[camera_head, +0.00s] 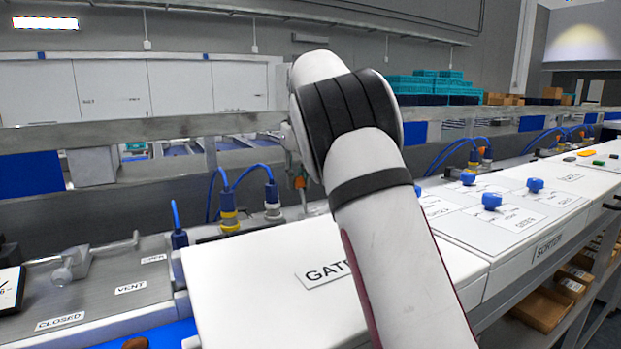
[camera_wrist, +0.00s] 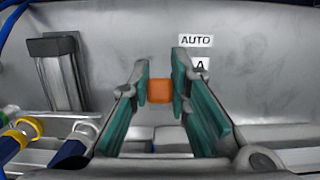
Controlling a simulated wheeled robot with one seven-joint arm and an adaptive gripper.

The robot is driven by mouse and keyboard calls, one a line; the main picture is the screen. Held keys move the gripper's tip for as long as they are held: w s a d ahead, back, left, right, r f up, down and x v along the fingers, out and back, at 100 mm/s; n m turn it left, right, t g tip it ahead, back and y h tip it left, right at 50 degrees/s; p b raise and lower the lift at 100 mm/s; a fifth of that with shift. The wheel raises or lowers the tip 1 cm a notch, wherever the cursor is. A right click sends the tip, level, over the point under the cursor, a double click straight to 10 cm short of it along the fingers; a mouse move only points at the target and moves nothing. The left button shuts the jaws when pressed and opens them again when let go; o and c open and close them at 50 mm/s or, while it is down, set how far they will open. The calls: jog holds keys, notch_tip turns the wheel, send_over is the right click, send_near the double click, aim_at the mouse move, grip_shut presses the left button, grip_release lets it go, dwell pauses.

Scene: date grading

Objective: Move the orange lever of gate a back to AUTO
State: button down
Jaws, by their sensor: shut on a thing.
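The orange lever (camera_wrist: 159,91) shows in the wrist view as a small orange block between my fingertips. My gripper (camera_wrist: 161,78) is shut on it, one teal-padded finger on each side. An AUTO label (camera_wrist: 196,40) is on the grey panel (camera_wrist: 110,28), just above and right of the lever. A label A (camera_wrist: 201,64) sits below it, partly covered by the right finger. The lever's lower part and pivot are hidden. In the head view my white arm hides most of my gripper; a small orange patch (camera_head: 300,182) shows left of the arm, and I cannot tell whether it is the lever.
Blue cable plugs with a yellow ring (camera_head: 229,214) and a grey ring (camera_head: 272,205) stand close left of my arm. A white cover (camera_head: 250,280) lies below my arm; blue knobs (camera_head: 491,201) stand to the right.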

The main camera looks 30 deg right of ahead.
jog(key=shift+w, duration=0.1)
dwell(0.4)
jog(key=c, duration=1.5)
grip_release()
jog(key=shift+f, duration=0.1)
jog(key=shift+s+r, duration=0.2)
jog(key=shift+r, duration=1.05)
jog(key=shift+s+r, duration=0.2)
jog(key=shift+r, duration=1)
jog(key=shift+s+r, duration=0.2)
jog(key=shift+r, duration=1.05)
